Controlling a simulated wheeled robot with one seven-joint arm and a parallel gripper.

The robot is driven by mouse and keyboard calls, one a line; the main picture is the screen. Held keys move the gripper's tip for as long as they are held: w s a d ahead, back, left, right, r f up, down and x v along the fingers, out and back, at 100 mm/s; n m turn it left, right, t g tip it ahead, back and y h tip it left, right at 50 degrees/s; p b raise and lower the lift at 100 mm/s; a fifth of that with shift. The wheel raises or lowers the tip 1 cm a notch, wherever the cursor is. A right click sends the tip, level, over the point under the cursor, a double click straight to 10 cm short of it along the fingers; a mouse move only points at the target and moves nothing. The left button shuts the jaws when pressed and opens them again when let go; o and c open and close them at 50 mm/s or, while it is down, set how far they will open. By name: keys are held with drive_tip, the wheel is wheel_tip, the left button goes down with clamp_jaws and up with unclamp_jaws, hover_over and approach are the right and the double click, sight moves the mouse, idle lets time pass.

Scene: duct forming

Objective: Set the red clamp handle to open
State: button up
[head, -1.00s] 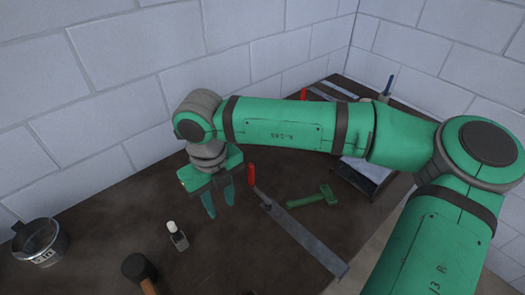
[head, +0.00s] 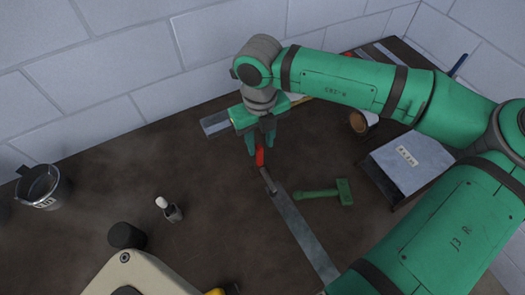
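The red clamp handle (head: 260,157) shows near the middle of the head view, joined by a small metal pivot (head: 268,182) to the far end of a long grey metal bar (head: 302,232). My gripper (head: 261,148) points down over the handle. Its two green fingers are apart, one on each side of the red handle. I cannot tell whether either finger touches it. The top of the handle is partly hidden by the gripper. A second red piece (head: 346,54) shows behind my arm at the back, mostly hidden.
A green hammer (head: 325,191) lies right of the bar, with a grey box (head: 412,158) beyond. A small bottle (head: 170,210), a metal cup (head: 40,187) and a black mallet head (head: 126,235) stand left. A beige object (head: 150,277) is in front. A wall closes the back.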

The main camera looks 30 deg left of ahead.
sight(259, 155)
drive_tip(key=f, duration=0.4)
drive_tip(key=shift+s+a+f, duration=0.2)
drive_tip(key=shift+s+a, duration=0.1)
drive_tip(key=shift+s, duration=0.05)
drive_tip(key=shift+w+d+f, duration=0.1)
drive_tip(key=shift+w+f, duration=0.05)
drive_tip(key=shift+f, duration=0.7)
clamp_jaws()
